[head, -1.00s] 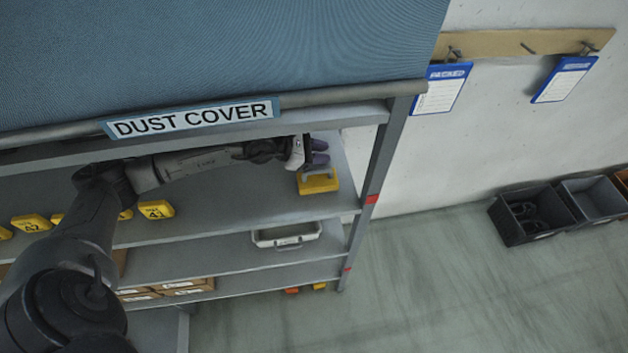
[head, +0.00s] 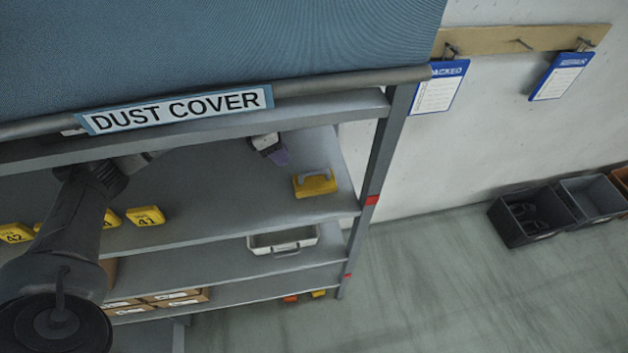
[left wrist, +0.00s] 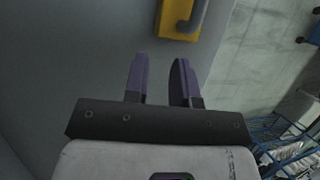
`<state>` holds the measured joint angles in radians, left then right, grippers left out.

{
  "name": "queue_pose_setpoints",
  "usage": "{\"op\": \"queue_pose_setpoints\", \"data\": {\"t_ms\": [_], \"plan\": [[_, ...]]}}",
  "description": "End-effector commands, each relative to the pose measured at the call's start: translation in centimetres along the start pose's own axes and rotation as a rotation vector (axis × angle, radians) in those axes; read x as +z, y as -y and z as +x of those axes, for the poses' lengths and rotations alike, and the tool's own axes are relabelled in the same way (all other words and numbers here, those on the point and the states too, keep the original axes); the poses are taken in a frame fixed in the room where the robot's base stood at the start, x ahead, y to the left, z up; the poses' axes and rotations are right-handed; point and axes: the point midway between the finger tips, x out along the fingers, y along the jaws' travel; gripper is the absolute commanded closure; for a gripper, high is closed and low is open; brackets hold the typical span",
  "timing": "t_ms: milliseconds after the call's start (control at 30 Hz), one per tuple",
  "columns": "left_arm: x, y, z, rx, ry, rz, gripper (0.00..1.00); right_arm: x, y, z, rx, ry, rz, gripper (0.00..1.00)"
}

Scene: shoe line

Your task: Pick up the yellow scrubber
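The yellow scrubber (head: 315,185), a yellow block with a grey handle, sits on the upper open shelf near its right end. It also shows at the top of the left wrist view (left wrist: 178,30), partly cut off by the frame edge. My left gripper (head: 275,152) is over the same shelf, to the left of and behind the scrubber, apart from it. In the left wrist view its two purple fingers (left wrist: 163,80) are spread with nothing between them, and the scrubber lies beyond their tips. My right gripper is not in view.
The shelf (head: 220,205) has a post (head: 385,150) at its right end and a board labelled DUST COVER (head: 175,110) above. A pale tray (head: 283,240) and boxes (head: 178,297) are on lower shelves. Dark bins (head: 530,213) stand on the floor.

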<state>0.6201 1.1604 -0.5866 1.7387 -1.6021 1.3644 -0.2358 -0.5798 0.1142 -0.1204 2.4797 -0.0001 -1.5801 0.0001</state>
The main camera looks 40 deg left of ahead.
Motion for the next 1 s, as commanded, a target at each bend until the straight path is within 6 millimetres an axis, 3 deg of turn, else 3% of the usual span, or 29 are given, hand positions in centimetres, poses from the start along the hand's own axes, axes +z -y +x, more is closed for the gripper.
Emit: {"op": "queue_pose_setpoints", "data": {"t_ms": [200, 400, 767, 1000], "plan": [[3.8, 2.0, 1.7, -0.002, 0.004, 0.004, 0.76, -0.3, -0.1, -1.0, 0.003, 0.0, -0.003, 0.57], [5.7, 3.0, 2.8, 0.0, 0.003, 0.003, 0.76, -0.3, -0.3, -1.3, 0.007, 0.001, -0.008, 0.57], [6.4, 3.3, 3.9, 0.001, 0.001, 0.0, 0.76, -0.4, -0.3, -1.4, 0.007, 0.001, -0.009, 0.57], [6.4, 3.4, 6.6, -0.002, 0.001, 0.001, 0.76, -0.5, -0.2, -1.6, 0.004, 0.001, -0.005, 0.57]]}}
